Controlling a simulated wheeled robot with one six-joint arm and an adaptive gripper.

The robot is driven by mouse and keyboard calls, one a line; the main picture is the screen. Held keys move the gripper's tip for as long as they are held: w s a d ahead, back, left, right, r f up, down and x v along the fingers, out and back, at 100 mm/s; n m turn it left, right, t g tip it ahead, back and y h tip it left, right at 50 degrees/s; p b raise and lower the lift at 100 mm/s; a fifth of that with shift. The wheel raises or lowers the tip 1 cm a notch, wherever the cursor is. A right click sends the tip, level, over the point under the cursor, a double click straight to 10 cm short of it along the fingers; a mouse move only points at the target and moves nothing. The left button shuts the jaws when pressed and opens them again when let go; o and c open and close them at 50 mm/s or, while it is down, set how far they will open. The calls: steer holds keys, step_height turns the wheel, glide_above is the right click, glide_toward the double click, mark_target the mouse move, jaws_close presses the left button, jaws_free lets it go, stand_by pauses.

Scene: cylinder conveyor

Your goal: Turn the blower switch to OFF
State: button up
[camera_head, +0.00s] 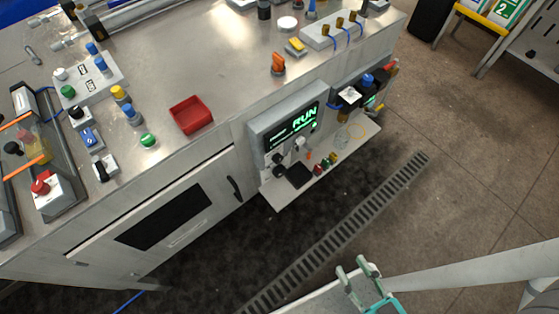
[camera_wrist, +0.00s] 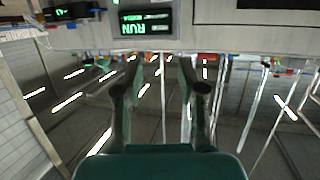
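No label that reads "blower" can be made out, so I cannot tell which switch is the blower's. A grey control box (camera_head: 256,128) on the cabinet front has a screen (camera_head: 292,127) showing a green "RUN"; dark knobs (camera_head: 279,165) sit below it. Switches on the top include a red knob (camera_head: 41,186), a blue switch (camera_head: 88,137) and a black switch (camera_head: 103,171). My gripper (camera_head: 357,268) is open and empty, over the floor in front of the cabinet, well apart from every switch. In the wrist view my gripper's fingers (camera_wrist: 161,89) stand apart; the screen (camera_wrist: 146,22) appears upside down.
The metal cabinet top (camera_head: 190,65) holds a red tray (camera_head: 190,114), several buttons and an orange knob (camera_head: 278,64). A small shelf (camera_head: 283,200) juts out below the control box. A floor grate (camera_head: 340,235) crosses the clear floor. A yellow-edged rack (camera_head: 484,18) stands top right.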

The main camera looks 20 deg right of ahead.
steer(key=o, duration=0.3)
steer(key=shift+o, duration=0.2)
steer(key=n+t+y, duration=0.3)
steer(key=n+y, duration=0.2)
steer(key=n, duration=0.7)
glide_toward(280, 161)
steer(key=x, duration=0.9)
steer(key=shift+w+a, duration=0.15)
steer(key=shift+w, duration=0.15)
jaws_close()
